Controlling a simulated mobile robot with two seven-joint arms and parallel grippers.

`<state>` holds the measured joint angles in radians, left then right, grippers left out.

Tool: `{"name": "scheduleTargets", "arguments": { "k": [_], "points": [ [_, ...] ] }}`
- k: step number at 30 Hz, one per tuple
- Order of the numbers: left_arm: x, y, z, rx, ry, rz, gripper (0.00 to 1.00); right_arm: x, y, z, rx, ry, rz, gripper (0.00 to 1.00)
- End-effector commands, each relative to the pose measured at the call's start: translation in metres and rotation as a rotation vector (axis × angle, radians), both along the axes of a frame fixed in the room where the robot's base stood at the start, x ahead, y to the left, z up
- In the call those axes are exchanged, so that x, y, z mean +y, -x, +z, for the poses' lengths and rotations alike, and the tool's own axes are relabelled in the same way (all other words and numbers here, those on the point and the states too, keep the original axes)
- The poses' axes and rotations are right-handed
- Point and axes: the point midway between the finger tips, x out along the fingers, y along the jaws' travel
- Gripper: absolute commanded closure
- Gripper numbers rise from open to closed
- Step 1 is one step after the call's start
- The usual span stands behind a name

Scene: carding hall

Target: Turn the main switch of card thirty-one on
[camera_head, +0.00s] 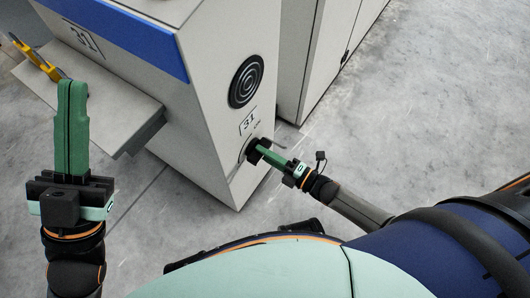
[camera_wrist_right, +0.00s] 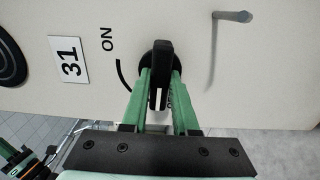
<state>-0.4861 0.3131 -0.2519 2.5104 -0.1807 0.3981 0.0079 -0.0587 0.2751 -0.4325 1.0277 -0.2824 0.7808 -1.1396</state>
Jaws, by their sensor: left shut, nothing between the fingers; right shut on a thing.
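The main switch (camera_wrist_right: 160,62) of card thirty-one is a black knob with a bar handle on the pale cabinet side. It also shows in the head view (camera_head: 251,152). My right gripper (camera_wrist_right: 160,75) is shut on the handle, one green finger along each side. A white line on the handle lies at its end near lettering partly hidden by a finger, apparently OFF. The ON mark (camera_wrist_right: 108,39) is to the upper left, with a black arc between. A "31" plate (camera_wrist_right: 69,59) is beside it. My left gripper (camera_head: 72,85) is shut and empty, away from the switch.
The cabinet (camera_head: 205,110) has a round black vent (camera_head: 246,81) above the switch. A thin metal hook or handle (camera_wrist_right: 214,50) sticks out beside the switch. A grey shelf (camera_head: 110,110) juts out near my left gripper. Grey floor (camera_head: 430,120) is clear at right.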

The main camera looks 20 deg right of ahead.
Motion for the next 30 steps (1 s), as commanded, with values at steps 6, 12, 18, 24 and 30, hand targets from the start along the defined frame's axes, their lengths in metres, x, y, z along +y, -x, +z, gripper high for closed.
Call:
{"name": "scheduleTargets", "arguments": {
  "k": [6,12,18,24,30],
  "points": [
    [0.0,-0.0001,0.0001,0.0,0.001,0.001,1.0,-0.0004,0.0003,-0.0001,0.002,-0.002,0.0,1.0],
    [0.0002,-0.0001,0.0005,0.0,0.003,0.001,1.0,-0.0005,0.0004,0.0,0.028,-0.036,0.0,1.0],
    [0.0004,-0.0002,0.001,0.0,0.003,0.001,1.0,-0.0009,0.0002,0.0,0.1,-0.128,-0.001,1.0],
    [0.0004,-0.0002,0.0019,0.001,0.004,0.001,1.0,-0.0008,0.0007,-0.0002,0.209,-0.266,0.0,1.0],
    [0.0006,-0.0002,0.0029,0.0,0.005,0.0,1.0,-0.0009,0.0007,-0.0004,0.325,-0.415,0.0,1.0]
  ]
}}
